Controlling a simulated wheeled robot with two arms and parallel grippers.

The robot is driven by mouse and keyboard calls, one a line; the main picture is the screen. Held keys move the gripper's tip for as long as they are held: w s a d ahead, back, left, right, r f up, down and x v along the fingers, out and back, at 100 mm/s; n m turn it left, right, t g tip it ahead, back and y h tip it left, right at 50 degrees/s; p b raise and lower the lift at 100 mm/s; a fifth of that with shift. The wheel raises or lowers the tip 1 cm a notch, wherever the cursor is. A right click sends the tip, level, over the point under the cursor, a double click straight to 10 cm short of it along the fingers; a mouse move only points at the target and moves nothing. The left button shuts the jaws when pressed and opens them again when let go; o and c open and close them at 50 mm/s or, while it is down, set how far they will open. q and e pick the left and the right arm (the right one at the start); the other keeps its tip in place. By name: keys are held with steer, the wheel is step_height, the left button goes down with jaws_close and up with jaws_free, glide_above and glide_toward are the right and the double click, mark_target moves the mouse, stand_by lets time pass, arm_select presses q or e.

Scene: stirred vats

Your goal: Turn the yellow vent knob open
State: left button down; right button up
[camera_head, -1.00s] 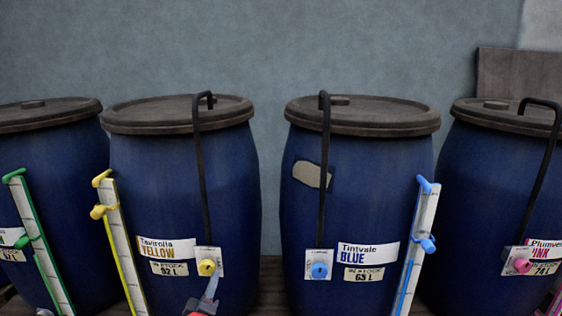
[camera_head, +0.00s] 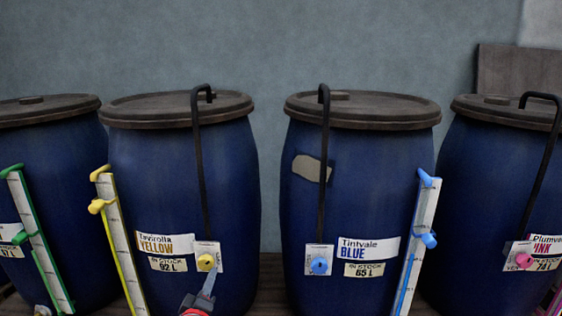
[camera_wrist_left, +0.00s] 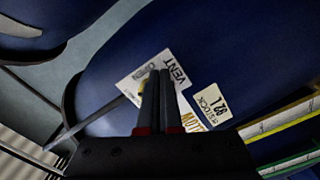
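The yellow vent knob (camera_head: 206,262) sits on a white plate low on the front of the barrel (camera_head: 185,195) labelled Tavirolla YELLOW. My left gripper (camera_head: 212,273) comes up from below, its tips just below and right of the knob. In the left wrist view the two fingers (camera_wrist_left: 159,76) lie nearly together with only a thin slit between them, and they look shut. A bit of the yellow knob (camera_wrist_left: 142,88) shows beside the left finger; the fingers hide the rest. Contact cannot be told. The plate (camera_wrist_left: 157,77) reads VENT and OPEN. My right gripper is not in view.
A yellow-edged level gauge (camera_head: 118,235) stands left of the label. A black pipe (camera_head: 199,160) rises from the plate over the lid. The blue barrel (camera_head: 345,215) with its blue knob (camera_head: 320,265) stands to the right. Other barrels flank both.

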arm_select(q)
steer(key=shift+d+f, duration=0.1)
steer(key=shift+f, duration=0.25)
steer(key=s, duration=0.6)
steer(key=shift+b, duration=0.3)
